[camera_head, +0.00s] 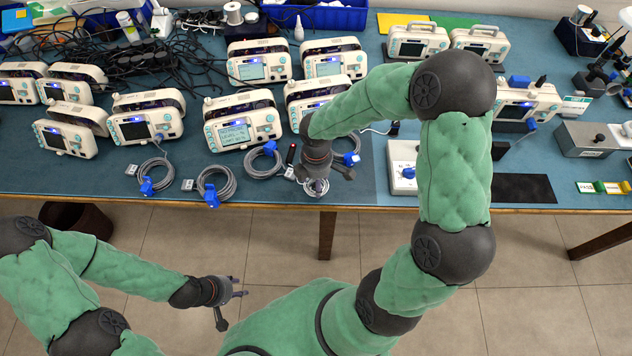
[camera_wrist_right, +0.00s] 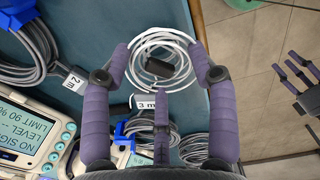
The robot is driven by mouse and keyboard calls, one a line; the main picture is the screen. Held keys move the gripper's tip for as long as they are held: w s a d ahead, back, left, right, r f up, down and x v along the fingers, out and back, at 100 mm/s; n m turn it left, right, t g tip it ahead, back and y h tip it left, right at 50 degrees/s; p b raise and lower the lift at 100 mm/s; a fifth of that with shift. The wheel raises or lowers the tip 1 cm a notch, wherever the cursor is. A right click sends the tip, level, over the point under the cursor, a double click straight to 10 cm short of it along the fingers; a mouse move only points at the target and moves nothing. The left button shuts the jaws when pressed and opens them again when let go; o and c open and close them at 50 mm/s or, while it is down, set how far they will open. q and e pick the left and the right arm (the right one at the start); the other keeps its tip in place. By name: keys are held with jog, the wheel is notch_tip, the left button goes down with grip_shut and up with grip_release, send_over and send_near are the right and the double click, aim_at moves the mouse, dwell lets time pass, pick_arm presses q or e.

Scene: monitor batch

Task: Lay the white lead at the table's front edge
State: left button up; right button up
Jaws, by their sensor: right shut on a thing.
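The white lead is a coiled cable with a dark band across it. It shows in the right wrist view (camera_wrist_right: 150,38) between my fingers, at the table's front edge. In the head view the white lead (camera_head: 316,190) is a partly hidden coil below my right gripper (camera_head: 322,180). My right gripper (camera_wrist_right: 160,72) is closed in on the coil from above; its exact contact is hard to see. A white "3 m" tag (camera_wrist_right: 143,101) lies beside a finger. My left gripper (camera_head: 236,291) is open and empty, in front of the table over the floor.
Grey coiled cables with blue plugs (camera_head: 216,186) lie along the table's front, left of my right gripper. Several monitors (camera_head: 242,128) stand behind them. A white box (camera_head: 403,165) and a black mat (camera_head: 524,188) lie to the right. Dark cables are tangled at the back left.

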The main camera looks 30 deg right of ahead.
jog(key=shift+r, duration=0.15)
jog(key=shift+f, duration=0.25)
jog(key=o, duration=1.2)
jog(key=shift+c, duration=0.2)
notch_tip(320, 180, up, 12)
jog(key=p, duration=0.4)
jog(key=shift+r+p, duration=0.25)
jog(key=shift+p, duration=0.15)
